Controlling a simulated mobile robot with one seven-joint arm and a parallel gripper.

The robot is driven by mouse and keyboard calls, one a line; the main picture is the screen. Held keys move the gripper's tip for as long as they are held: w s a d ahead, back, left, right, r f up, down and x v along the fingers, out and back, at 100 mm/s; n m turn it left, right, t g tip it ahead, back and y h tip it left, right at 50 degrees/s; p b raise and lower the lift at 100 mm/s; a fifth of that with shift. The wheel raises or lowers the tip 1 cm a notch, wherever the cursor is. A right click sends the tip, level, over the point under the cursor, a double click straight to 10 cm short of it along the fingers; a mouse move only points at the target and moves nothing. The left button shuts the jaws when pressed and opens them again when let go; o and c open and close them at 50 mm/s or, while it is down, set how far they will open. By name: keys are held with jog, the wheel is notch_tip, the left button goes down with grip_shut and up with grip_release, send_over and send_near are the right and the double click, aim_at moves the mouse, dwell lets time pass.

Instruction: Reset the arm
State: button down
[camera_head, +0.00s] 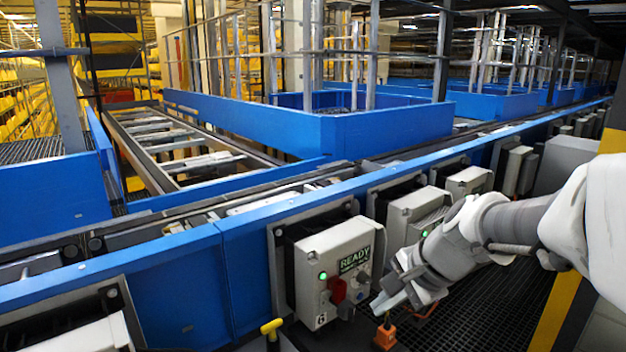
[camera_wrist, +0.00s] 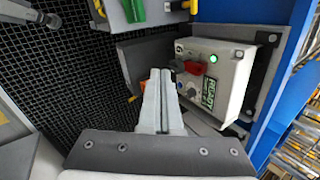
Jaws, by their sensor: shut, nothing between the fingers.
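My arm reaches in from the right in the head view, and my gripper (camera_head: 390,300) is just right of a grey control box (camera_head: 312,262). The box carries a lit "READY" display (camera_head: 355,260), a green light (camera_head: 323,275) and a red switch handle (camera_head: 337,290). In the wrist view my gripper (camera_wrist: 161,75) is shut and empty, its fingers together. The control box (camera_wrist: 232,75) shows there to the right of the fingers, with its red handle (camera_wrist: 194,67) and green light (camera_wrist: 213,58). I cannot tell whether the fingertips touch the box.
A blue conveyor rail (camera_head: 240,225) runs diagonally across the head view, with several more grey boxes along it. An orange fitting (camera_head: 385,335) is below my gripper. Dark grating floor (camera_head: 480,315) lies under the arm. A yellow-edged post (camera_head: 560,310) stands at the right.

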jog(key=s+d+r+n+t+h, duration=0.1)
jog(key=s+r+n+h, duration=0.1)
jog(key=s+n, duration=0.5)
jog(key=s+d+r+n+h, duration=0.1)
jog(key=s+n+h, duration=0.1)
jog(key=s+n, duration=0.6)
notch_tip(320, 180, up, 12)
jog(key=s+m+p, duration=0.1)
jog(key=m+p, duration=0.1)
jog(key=p, duration=1)
jog(key=shift+s, duration=0.15)
jog(key=shift+d, duration=0.1)
